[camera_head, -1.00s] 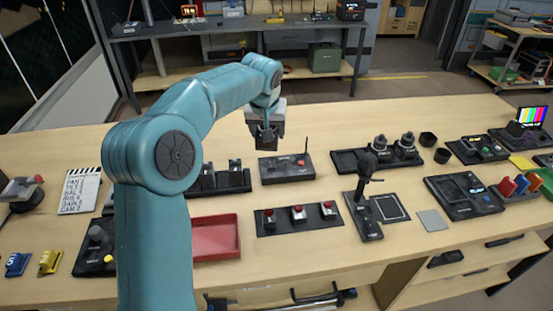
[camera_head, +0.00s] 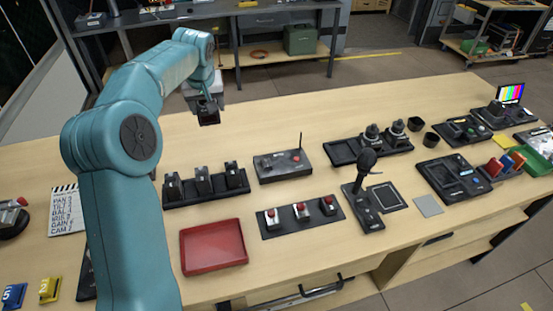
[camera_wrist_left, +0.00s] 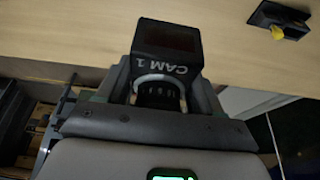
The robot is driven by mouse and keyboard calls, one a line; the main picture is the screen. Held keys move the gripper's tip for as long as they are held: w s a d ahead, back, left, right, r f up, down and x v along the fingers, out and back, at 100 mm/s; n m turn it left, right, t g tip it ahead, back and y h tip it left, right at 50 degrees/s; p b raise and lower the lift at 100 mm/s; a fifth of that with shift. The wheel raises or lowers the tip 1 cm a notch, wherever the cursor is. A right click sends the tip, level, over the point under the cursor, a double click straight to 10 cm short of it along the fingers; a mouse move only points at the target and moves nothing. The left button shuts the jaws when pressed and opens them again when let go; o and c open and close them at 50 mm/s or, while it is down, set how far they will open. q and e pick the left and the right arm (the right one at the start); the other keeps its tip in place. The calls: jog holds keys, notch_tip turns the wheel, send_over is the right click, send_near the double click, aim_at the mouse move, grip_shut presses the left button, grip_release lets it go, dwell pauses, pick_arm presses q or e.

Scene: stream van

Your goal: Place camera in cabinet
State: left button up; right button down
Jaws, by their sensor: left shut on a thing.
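My left gripper (camera_head: 209,97) is shut on a small black camera (camera_head: 208,115) and holds it above the far left part of the workbench. In the left wrist view the camera (camera_wrist_left: 167,48) bears the label CAM 1, and its ringed lens end sits between the fingers of the gripper (camera_wrist_left: 160,95). A front compartment with a dark bar handle (camera_head: 303,292) shows under the bench's near edge. I cannot tell whether it is the cabinet or how far it is open. My right gripper is out of view.
The workbench holds a rack of several black units (camera_head: 204,183), a radio box with an antenna (camera_head: 283,164), a red tray (camera_head: 213,257), a red-button panel (camera_head: 302,212) and a microphone stand (camera_head: 364,190). The bench's far left surface (camera_head: 130,140) is mostly clear.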

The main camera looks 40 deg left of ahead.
pick_arm(q)
jog(key=shift+s+a+r, duration=0.1)
jog(key=shift+s+a, duration=0.35)
jog(key=shift+s, duration=0.1)
jog(key=p, duration=0.2)
send_over(214, 164)
jog(key=d, duration=0.1)
jog(key=f, duration=1.5)
jog(key=shift+s+f, duration=0.35)
jog(key=shift+s, duration=0.05)
notch_tip(214, 164, down, 4)
jog(key=shift+r, duration=0.1)
jog(key=shift+f, duration=0.35)
jog(key=shift+d, duration=0.1)
jog(key=o, duration=1.5)
jog(key=shift+f, duration=0.15)
